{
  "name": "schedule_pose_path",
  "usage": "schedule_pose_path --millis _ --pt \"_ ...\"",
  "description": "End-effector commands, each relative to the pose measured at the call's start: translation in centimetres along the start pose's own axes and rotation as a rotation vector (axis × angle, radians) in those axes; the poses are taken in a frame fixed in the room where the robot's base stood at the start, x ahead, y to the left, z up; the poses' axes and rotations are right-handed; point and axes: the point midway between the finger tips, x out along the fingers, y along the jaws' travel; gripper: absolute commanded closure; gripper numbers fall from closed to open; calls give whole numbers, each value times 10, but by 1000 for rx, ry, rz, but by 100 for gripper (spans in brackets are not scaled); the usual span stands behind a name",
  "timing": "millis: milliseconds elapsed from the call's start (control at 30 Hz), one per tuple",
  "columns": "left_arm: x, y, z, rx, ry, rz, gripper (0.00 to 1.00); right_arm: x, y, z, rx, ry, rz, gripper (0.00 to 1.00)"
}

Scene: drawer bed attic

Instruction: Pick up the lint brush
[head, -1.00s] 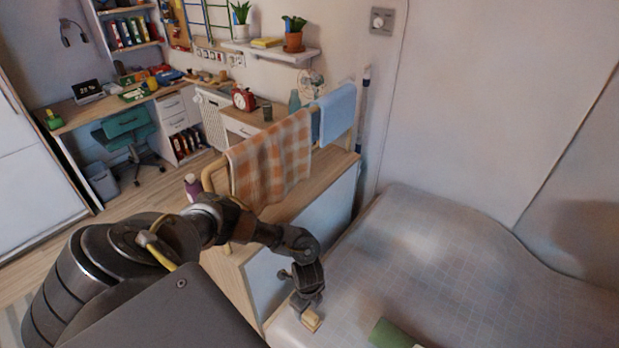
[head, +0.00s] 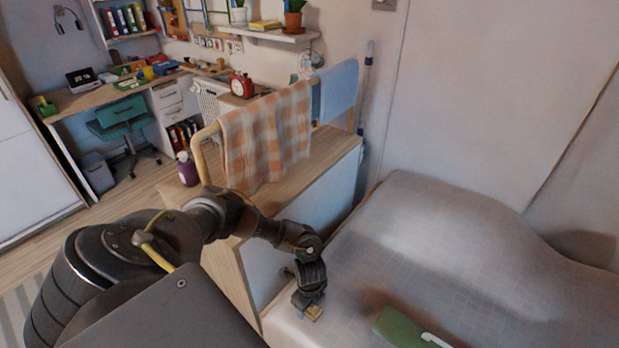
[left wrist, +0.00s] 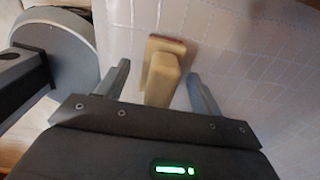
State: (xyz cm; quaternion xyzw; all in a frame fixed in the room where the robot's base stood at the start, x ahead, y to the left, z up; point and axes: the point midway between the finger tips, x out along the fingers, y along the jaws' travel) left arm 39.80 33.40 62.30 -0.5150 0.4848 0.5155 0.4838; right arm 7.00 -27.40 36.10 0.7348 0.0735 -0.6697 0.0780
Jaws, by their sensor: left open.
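The lint brush, a small tan wooden block with a thick handle, lies on the bed (head: 440,225) near its edge. It shows in the head view (head: 315,312), partly hidden by my left gripper (head: 307,303). In the left wrist view, the brush (left wrist: 162,76) stands out between the two fingers of my left gripper (left wrist: 158,75). The fingers are open on either side of its handle, with a visible gap to the right finger. The brush still rests on the cover. My right gripper is not in view.
A green object (head: 398,330) with a white part lies on the bed to the right. A wooden cabinet (head: 330,148) with a rail and checked towel (head: 265,135) stands beside the bed, and a purple bottle (head: 187,170) is on it. The bed's middle is clear.

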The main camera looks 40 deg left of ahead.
Motion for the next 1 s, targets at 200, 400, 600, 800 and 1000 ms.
schedule_pose_path --millis 200,400,600,800,1000 --pt "0 0 0 -1 0 -1 34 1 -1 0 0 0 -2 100" --pt "0 0 0 0 0 -1 56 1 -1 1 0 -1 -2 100" --pt "1 0 0 0 0 0 82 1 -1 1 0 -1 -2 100" --pt "1 0 0 0 0 0 84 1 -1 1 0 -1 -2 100" --pt "-6 0 0 0 0 0 84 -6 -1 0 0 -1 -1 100"
